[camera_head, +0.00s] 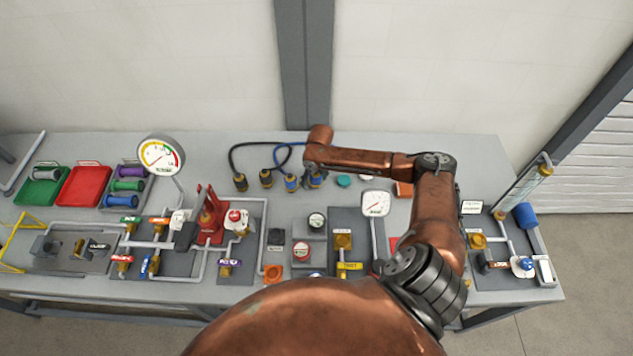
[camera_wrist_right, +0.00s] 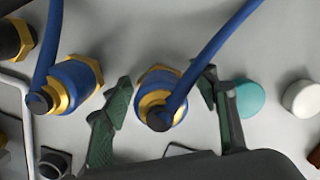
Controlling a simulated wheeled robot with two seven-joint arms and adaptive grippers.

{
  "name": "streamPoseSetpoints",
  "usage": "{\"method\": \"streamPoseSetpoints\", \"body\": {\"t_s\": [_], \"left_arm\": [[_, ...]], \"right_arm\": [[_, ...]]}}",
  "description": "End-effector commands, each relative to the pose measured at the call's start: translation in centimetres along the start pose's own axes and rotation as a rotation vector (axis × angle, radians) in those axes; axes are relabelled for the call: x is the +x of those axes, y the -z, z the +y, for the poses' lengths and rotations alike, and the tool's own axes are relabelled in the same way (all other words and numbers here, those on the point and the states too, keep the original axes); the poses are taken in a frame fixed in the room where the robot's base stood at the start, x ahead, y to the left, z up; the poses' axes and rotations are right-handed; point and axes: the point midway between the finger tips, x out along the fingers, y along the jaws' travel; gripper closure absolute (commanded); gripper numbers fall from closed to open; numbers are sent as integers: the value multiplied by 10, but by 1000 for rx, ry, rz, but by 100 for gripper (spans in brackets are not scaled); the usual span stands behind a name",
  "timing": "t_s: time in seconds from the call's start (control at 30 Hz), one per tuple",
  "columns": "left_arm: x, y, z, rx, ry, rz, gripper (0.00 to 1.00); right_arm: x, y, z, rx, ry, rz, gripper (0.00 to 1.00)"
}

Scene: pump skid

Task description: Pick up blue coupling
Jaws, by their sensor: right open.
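Two blue couplings with brass collars, each with a blue hose, stand on the bench. In the wrist view, one blue coupling (camera_wrist_right: 152,78) is between the spread green-padded fingers of my right gripper (camera_wrist_right: 163,92), with a gap showing on both sides. The other blue coupling (camera_wrist_right: 78,74) is outside the fingers, to the left; it also shows in the head view (camera_head: 290,183). My right gripper is open and low over the coupling. In the head view my wrist largely hides the gripper. My left gripper is not in view.
Black-hosed couplings (camera_head: 240,182) stand left of the blue ones. A teal cap (camera_wrist_right: 250,98) and a white cap (camera_wrist_right: 301,98) lie just right of my right finger. A gauge (camera_head: 376,204) and pipework stand nearer the front. The bench behind the hoses is clear.

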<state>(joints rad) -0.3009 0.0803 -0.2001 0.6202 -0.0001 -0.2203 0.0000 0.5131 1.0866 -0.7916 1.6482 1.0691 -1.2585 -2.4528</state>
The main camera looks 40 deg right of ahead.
Motion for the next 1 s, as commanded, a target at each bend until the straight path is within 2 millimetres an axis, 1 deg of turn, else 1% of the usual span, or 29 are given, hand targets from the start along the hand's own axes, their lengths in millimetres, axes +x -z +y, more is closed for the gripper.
{"method": "streamPoseSetpoints", "body": {"t_s": [0.1, 0.83, 1.0], "left_arm": [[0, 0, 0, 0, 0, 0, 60], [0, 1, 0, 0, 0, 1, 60], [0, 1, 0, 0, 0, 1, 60]], "right_arm": [[0, 0, 0, 0, 0, 0, 46], [0, 0, 0, 1, 0, 0, 96], [-1, 0, 0, 1, 0, -1, 96]]}}
